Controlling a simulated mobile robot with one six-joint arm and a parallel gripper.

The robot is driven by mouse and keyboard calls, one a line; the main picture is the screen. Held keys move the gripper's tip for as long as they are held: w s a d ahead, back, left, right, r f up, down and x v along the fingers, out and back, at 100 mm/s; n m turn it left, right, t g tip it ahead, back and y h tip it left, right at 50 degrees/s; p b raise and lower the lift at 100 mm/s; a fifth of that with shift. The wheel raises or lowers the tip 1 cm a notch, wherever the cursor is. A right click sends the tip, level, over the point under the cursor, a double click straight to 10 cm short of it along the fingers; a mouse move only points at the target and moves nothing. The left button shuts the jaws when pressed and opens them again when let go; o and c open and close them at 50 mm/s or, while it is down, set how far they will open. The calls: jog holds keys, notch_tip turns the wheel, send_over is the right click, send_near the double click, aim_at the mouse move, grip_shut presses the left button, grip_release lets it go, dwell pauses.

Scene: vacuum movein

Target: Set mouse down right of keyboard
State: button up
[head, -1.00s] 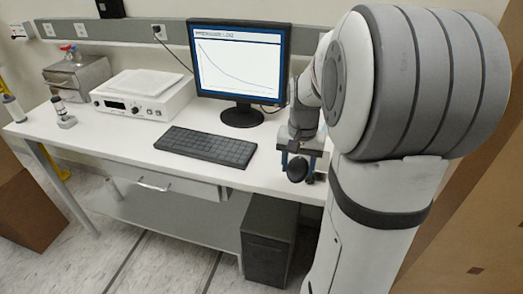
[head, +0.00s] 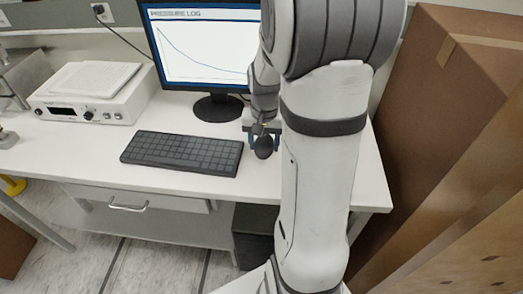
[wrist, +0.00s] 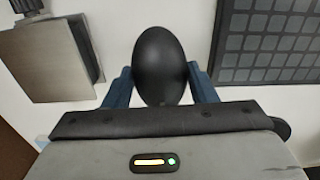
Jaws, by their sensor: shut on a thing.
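A dark mouse (head: 264,147) is held by my gripper (wrist: 160,85), whose blue fingers are shut on its two sides. The mouse also shows as a black oval in the wrist view (wrist: 159,62). In the head view it is just right of the black keyboard (head: 182,152), with a small gap between them. The keyboard lies flat on the white desk (head: 200,182) and shows at the upper right of the wrist view (wrist: 270,42). I cannot tell whether the mouse touches the desk. My arm hides part of the desk right of the mouse.
The monitor (head: 205,42) stands behind the keyboard and close to my gripper. A white instrument (head: 90,95) is at the back left. Tall brown boxes (head: 440,90) stand beyond the desk's right end. The desk in front of the keyboard is clear.

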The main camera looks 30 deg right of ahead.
aim_at(264, 152)
jog(key=shift+s+f, duration=0.1)
jog(key=shift+f, duration=1.7)
jog(key=shift+f, duration=0.1)
jog(key=shift+f, duration=0.15)
jog(key=o, duration=1)
